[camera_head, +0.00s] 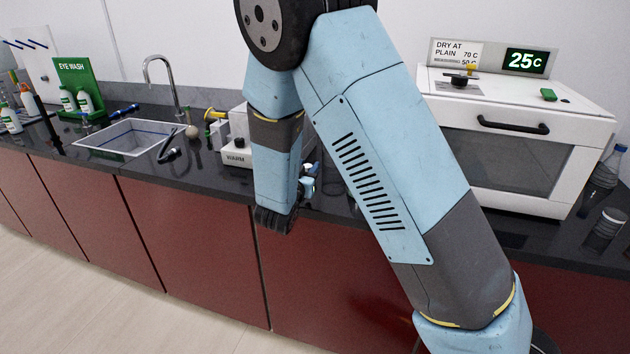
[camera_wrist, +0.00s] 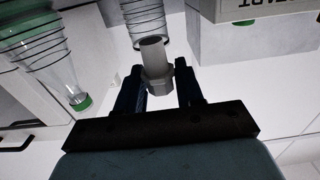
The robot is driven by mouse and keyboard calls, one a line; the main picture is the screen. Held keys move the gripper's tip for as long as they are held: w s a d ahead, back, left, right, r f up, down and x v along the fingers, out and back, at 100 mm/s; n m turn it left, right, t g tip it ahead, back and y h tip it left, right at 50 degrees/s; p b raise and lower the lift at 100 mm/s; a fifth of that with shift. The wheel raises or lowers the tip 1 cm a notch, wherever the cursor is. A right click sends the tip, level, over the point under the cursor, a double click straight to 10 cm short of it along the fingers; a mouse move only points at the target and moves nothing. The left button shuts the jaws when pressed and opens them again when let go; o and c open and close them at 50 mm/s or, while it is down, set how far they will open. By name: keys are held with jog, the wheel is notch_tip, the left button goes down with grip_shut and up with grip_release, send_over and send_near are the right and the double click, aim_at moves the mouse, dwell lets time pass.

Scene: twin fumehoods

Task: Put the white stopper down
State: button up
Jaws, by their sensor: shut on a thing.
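The white stopper (camera_wrist: 153,56), a pale tapered plug with a wider faceted end, sits between the two dark fingers of my gripper (camera_wrist: 158,84) in the wrist view. My gripper is shut on the faceted end, and the narrower end points away from the palm. In the head view my arm comes down over the front of the counter, and I cannot make out the stopper or the fingers there. The surface below the stopper cannot be told from the wrist view.
In the wrist view, ringed clear glassware (camera_wrist: 143,12) is just beyond the stopper, and a green-capped clear vessel (camera_wrist: 60,65) is at left. The dark counter (camera_head: 215,182) holds a sink (camera_head: 130,138), a white WARM device (camera_head: 237,155), a white oven (camera_head: 515,150) and bottles at right.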

jog(key=shift+w+d+f, duration=0.15)
jog(key=shift+d+f, duration=0.1)
jog(key=shift+f, duration=0.1)
jog(key=shift+w+d+f, duration=0.15)
jog(key=shift+f, duration=1.55)
jog(key=shift+f, duration=0.1)
jog(key=o, duration=1)
